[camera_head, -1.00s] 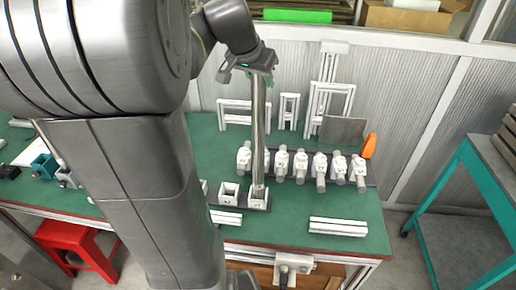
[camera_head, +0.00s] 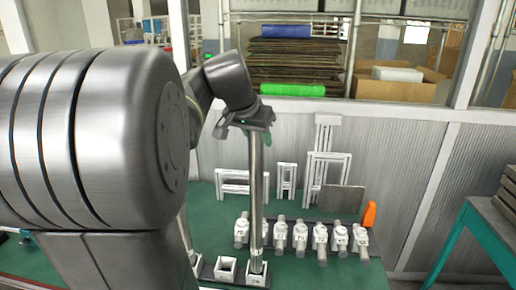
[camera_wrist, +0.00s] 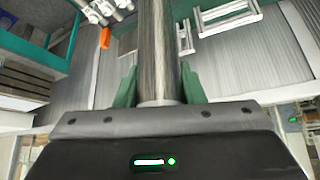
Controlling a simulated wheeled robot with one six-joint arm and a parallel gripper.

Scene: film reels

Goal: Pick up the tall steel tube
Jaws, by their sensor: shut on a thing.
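The tall steel tube (camera_head: 256,190) stands upright in the head view, its lower end at a white square holder (camera_head: 257,273). It looks seated there, but I cannot tell how deep. My gripper (camera_head: 254,134) is shut on the tube near its top. In the wrist view the tube (camera_wrist: 158,45) runs between the green fingers of my gripper (camera_wrist: 158,88). Another steel tube (camera_head: 186,238) leans or stands to the left, mostly hidden by my arm.
An empty white holder (camera_head: 226,269) sits left of the tube's holder on the green table (camera_head: 320,277). Several white valve-like fittings (camera_head: 300,237) stand in a row behind and right. White frames (camera_head: 286,181), a grey plate (camera_head: 341,199) and an orange piece (camera_head: 369,215) are near the wall.

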